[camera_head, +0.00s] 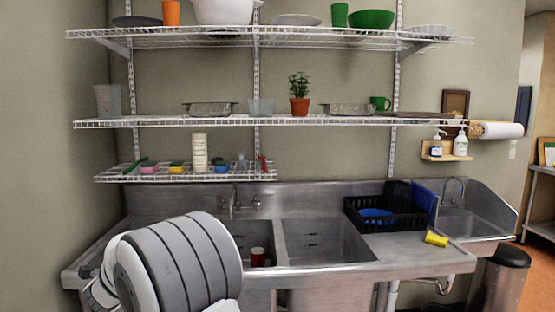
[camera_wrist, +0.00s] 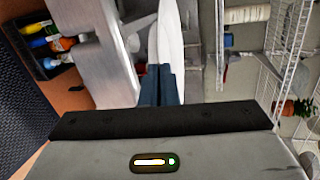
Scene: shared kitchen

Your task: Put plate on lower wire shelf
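The lower wire shelf (camera_head: 225,177) is the short one above the sink, below two longer wire shelves. A blue dish, possibly a plate (camera_head: 375,213), lies in the black dish rack (camera_head: 408,224) on the right counter. Flat plate-like dishes also lie on the top shelf, a dark one (camera_head: 136,21) and a grey one (camera_head: 295,19). In the wrist view my gripper (camera_wrist: 162,86) shows dark blue finger parts close together, with a long white shape beyond them. I cannot tell whether that is finger or a held thing. The head view does not show my gripper's fingertips.
The lower shelf carries sponges (camera_head: 177,167), a pale stack (camera_head: 199,153) and small bottles. A potted plant (camera_head: 300,93) stands on the middle shelf (camera_head: 345,121). A red can (camera_head: 258,256) is in the left basin. A yellow sponge (camera_head: 436,239) lies on the right counter.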

